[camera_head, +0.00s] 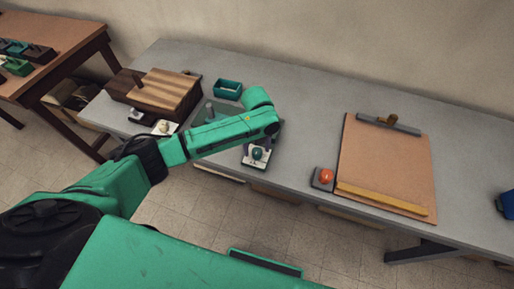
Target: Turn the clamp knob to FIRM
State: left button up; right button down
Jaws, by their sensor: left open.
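A small pale plate (247,163) with a dark teal round knob (257,153) sits near the bench's front edge, just below my left forearm. I cannot read any FIRM mark or the knob's setting, and cannot tell for sure that this is the clamp knob. My left arm comes in from the left and reaches over the bench; its far end, with the left gripper (258,98), is above and behind the plate. The gripper is open; its fingers are mostly hidden and seem apart from the knob. My right gripper is not in view.
A striped wooden block (172,92), two small knob plates and a teal tray (228,89) stand on the left of the grey bench (300,95). A red button box (323,178) and a clipboard (385,160) lie on the right. The bench's back middle is clear.

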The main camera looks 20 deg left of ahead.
pick_arm(q)
jog(key=shift+f, duration=0.5)
grip_shut()
